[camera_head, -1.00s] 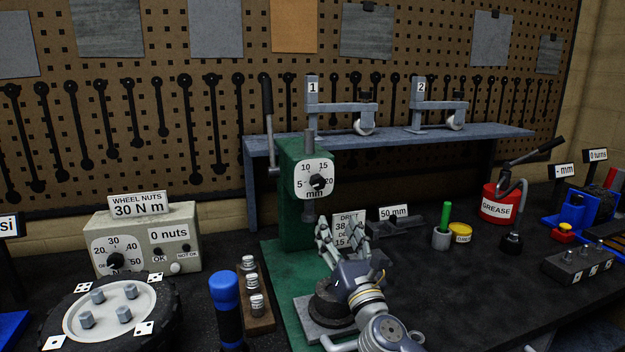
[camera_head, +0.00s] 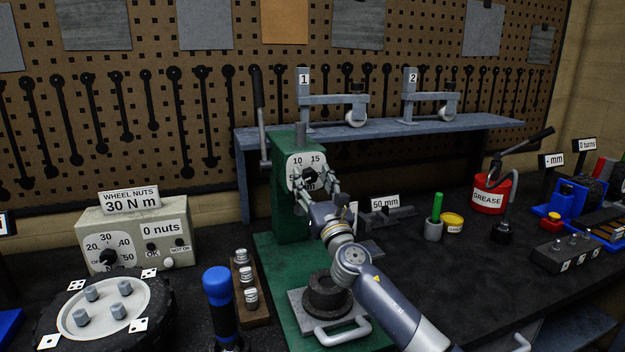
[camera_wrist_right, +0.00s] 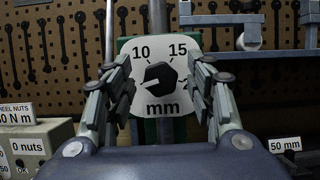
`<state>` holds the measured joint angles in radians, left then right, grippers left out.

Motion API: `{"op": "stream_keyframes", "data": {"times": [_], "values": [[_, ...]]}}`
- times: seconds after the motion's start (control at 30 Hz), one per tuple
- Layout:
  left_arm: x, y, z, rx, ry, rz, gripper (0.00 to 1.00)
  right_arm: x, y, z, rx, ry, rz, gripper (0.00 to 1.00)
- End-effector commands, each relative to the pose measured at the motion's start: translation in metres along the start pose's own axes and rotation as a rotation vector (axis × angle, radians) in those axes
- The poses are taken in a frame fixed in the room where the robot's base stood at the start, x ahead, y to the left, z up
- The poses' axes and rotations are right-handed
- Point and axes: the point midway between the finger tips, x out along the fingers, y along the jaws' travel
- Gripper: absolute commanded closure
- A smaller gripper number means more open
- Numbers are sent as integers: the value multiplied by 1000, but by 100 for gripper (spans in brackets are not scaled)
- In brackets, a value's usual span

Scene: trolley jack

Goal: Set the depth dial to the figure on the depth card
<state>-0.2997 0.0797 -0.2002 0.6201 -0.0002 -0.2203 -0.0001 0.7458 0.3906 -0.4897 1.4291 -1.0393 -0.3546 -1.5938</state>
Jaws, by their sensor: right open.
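The depth dial (camera_head: 303,158) is a white plate marked in mm on the green drill press (camera_head: 290,228). The right wrist view shows its black knob (camera_wrist_right: 156,79) between 10 and 15; the knob's white mark lies at its lower left. The depth card is hidden behind my right gripper and wrist. My left gripper is not in view.
A vice-like block (camera_head: 388,218) with a 50 mm sign stands right of the press. A round dark part (camera_head: 326,292) sits on the press base below my arm. The torque tester (camera_head: 140,240) is at left.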

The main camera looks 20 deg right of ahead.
Motion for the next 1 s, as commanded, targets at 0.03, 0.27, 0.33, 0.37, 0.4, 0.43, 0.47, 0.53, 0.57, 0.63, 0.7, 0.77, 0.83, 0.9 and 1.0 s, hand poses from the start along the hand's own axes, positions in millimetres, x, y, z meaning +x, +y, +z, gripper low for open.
{"op": "stream_keyframes", "data": {"times": [0.03, 0.27, 0.33, 0.37, 0.4, 0.43, 0.47, 0.53, 0.57, 0.63, 0.7, 0.77, 0.83, 0.9, 1.0], "values": [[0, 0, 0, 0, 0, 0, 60, 2, 0, 0, 0, 0, -1, 50], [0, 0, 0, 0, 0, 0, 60, 3, 0, 0, 0, 0, 0, 50], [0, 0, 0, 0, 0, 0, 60, 3, 0, 0, 0, 0, 0, 52], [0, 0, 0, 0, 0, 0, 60, 3, 0, 0, 0, 0, 0, 59], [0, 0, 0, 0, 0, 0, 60, 3, 0, 0, 0, 0, 0, 68], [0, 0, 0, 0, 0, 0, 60, 3, 0, 0, 0, 0, 0, 75], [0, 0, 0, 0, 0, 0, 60, 3, 0, 0, 0, 0, 0, 82], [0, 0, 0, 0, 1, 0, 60, 3, 0, 0, 0, 0, 0, 94], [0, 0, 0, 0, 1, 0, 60, 3, 0, 0, 0, 0, 0, 94], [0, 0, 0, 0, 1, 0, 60, 3, 0, 0, 0, 1, 0, 94], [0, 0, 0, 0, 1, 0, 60, 3, 0, 0, 2, 1, -1, 94], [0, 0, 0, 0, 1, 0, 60, 3, 0, 0, 6, 1, -3, 94], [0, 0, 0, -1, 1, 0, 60, 3, 0, 0, 16, 1, -7, 94], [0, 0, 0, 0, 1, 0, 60, 3, 0, 0, 33, 1, -14, 94], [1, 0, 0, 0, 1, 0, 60, 3, 1, -1, 75, 1, -30, 94]]}}
